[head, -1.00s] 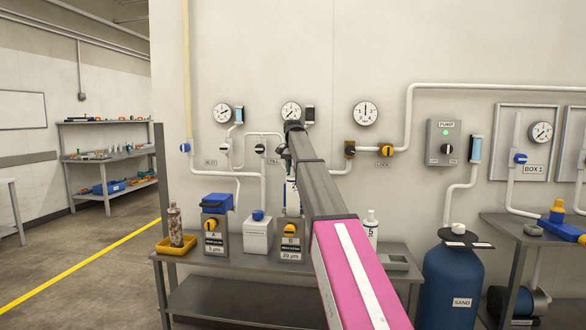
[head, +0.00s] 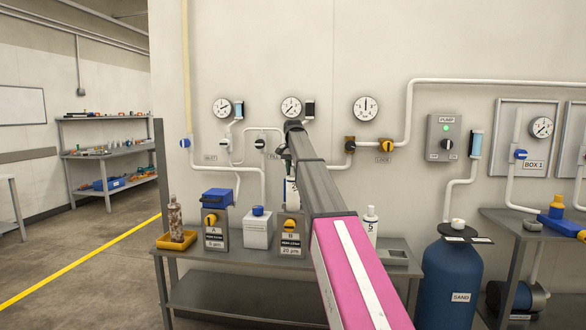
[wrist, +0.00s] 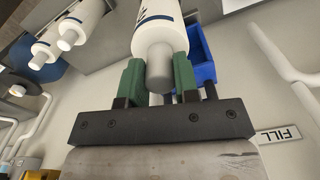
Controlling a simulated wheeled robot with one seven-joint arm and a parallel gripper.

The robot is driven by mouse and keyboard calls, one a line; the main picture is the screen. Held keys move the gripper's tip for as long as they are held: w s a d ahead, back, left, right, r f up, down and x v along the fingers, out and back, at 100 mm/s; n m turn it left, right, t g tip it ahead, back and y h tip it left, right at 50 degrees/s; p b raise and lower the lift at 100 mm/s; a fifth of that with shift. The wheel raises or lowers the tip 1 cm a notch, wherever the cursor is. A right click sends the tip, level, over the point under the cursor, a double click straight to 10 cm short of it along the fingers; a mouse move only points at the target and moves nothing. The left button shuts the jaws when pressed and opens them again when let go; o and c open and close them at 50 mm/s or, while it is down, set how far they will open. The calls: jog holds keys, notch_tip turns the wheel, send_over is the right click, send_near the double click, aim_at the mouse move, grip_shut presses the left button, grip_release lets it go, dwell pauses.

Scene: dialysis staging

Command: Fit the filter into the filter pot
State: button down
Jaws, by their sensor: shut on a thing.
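A white filter (head: 291,191) with a dark band shows upright just left of my arm in the head view, above the pot marked B, 20 µm (head: 291,237). My gripper (wrist: 160,80) has green fingers shut on the grey end knob of this filter (wrist: 157,30) in the wrist view.
A white container with a blue cap (head: 258,232) stands between the pots. A yellow tray (head: 176,240) holds a stained brown cartridge (head: 175,214). Pipes, valves and gauges line the wall behind.

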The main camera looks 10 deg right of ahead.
aim_at(293, 176)
jog(key=shift+f, duration=7.5)
jog(key=c, duration=0.8)
grip_release()
notch_tip(293, 176, up, 11)
jog(key=shift+f, duration=0.1)
